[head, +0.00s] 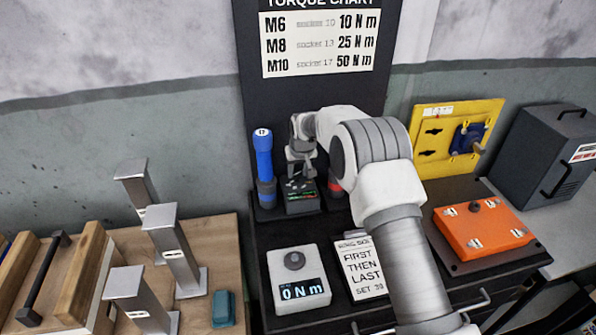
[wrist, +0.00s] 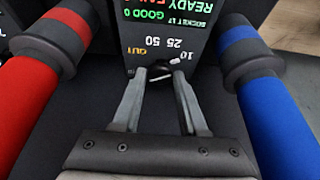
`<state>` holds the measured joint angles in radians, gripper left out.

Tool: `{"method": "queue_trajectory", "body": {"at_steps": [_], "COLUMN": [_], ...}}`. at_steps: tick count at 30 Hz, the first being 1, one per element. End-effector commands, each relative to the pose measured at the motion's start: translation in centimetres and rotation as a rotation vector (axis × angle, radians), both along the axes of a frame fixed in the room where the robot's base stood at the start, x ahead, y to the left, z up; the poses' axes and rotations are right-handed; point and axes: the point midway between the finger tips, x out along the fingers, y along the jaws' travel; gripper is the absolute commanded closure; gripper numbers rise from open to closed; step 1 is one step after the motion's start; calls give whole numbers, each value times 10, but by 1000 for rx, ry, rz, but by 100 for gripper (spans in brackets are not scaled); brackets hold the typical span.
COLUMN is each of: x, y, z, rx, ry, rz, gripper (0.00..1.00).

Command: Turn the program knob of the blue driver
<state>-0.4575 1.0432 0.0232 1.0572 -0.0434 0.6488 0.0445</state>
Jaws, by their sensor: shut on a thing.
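The blue driver (head: 264,155) stands upright on the black board, left of a small dark controller box (head: 301,205). In the wrist view the blue driver (wrist: 275,115) is at the right, and the controller's face (wrist: 165,25) appears upside down with READY, GOOD 0, SOCKET 17 and the marks 10, 25, 50 and OUT. The program knob (wrist: 160,69) is small and dark on that face, partly hidden by the fingertips. A white mark beside it lies toward 10. My gripper (wrist: 160,78) is shut on the knob; it also shows over the box in the head view (head: 300,176).
A red driver (wrist: 45,70) stands close on the box's other side. In front are a white box reading 0 N m (head: 298,280) and a sequence card (head: 357,262). An orange plate (head: 482,228) lies right; metal posts (head: 172,250) stand left.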

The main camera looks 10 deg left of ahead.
Motion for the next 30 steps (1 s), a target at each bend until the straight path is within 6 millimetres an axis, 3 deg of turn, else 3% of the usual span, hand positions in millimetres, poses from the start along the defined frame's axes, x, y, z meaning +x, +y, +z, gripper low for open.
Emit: {"method": "queue_trajectory", "body": {"at_steps": [3,14,30], "x": [0,1,4], "y": [0,-1,-4], "z": [0,-1,-1], "rx": [0,1,3], "ry": [0,1,0], "rz": [0,46,433], "gripper": [100,100,100]}}
